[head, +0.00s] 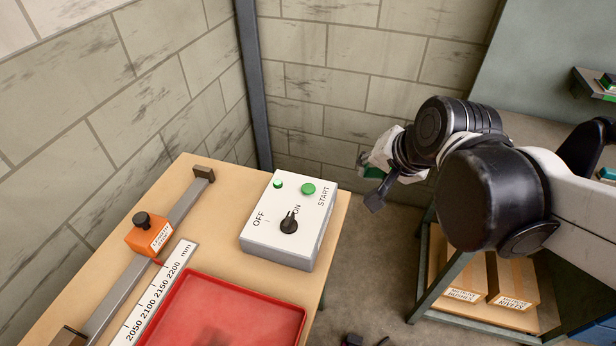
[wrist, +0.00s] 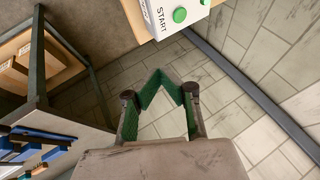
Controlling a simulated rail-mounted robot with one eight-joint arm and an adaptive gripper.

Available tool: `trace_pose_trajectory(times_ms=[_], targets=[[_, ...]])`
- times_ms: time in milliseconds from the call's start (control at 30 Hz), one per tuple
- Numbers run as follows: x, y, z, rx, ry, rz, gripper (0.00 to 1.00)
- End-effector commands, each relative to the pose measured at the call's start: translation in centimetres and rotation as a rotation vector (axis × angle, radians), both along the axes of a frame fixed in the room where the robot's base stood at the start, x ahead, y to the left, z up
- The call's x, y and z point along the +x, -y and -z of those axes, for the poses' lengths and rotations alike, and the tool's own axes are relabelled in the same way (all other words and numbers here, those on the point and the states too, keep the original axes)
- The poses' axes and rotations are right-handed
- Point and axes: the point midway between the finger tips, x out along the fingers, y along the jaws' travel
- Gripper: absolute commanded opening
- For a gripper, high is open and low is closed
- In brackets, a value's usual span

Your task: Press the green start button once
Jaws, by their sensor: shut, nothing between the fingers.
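The green start button (head: 308,189) is a round raised button on a white control box (head: 266,238), beside the word START. A smaller green round piece (head: 278,184) sits to its left, and a black knob (head: 289,223) stands between the OFF and ON labels. The start button also shows at the top of the wrist view (wrist: 180,15). My gripper (head: 374,200) is to the right of the box, apart from it, beyond the bench edge. In the wrist view my gripper (wrist: 160,75) is shut and empty, its green pads meeting. One finger is partly hidden in the head view.
The box stands on a wooden bench (head: 221,214) with a red tray (head: 224,300), a ruler (head: 155,290) and a rail carrying an orange stop block (head: 149,235). Brick walls and a dark post (head: 254,85) stand behind. A shelved stand (head: 427,270) is at right. Open floor lies between.

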Motion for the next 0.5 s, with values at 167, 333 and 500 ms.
trace_pose_trajectory(times_ms=[167, 333, 500], targets=[[3.4, -2.5, 0.0, 0.212, -0.066, 0.155, 0.0], [6.2, -5.0, 0.8, 0.411, -0.15, 0.303, 0.0], [8.6, -7.3, 1.9, 0.601, -0.249, 0.448, 0.0]])
